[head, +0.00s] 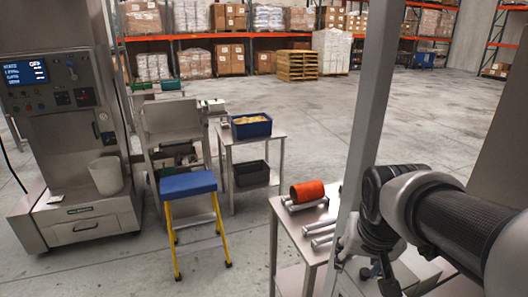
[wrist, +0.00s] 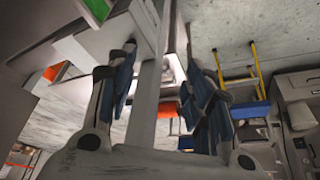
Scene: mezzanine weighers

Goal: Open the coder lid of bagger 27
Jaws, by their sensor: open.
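No number 27 is readable in either view, and I cannot make out a coder lid for certain. In the wrist view, my gripper (wrist: 160,72) is open and empty, its two blue-padded fingers spread apart. A pale grey housing with a green panel (wrist: 97,10) is at the top left of that view, beyond the left finger; I cannot tell whether it is the coder. In the head view, my gripper (head: 370,268) is low at the right, beside the grey post (head: 372,95), with its fingertips hard to make out.
A steel table (head: 287,222) with an orange roll (head: 307,191) and metal rollers stands left of the post. A blue-topped yellow step stool (head: 188,184), a side table with a blue bin (head: 251,126) and a machine with a screen (head: 24,72) stand farther left. Open floor lies behind.

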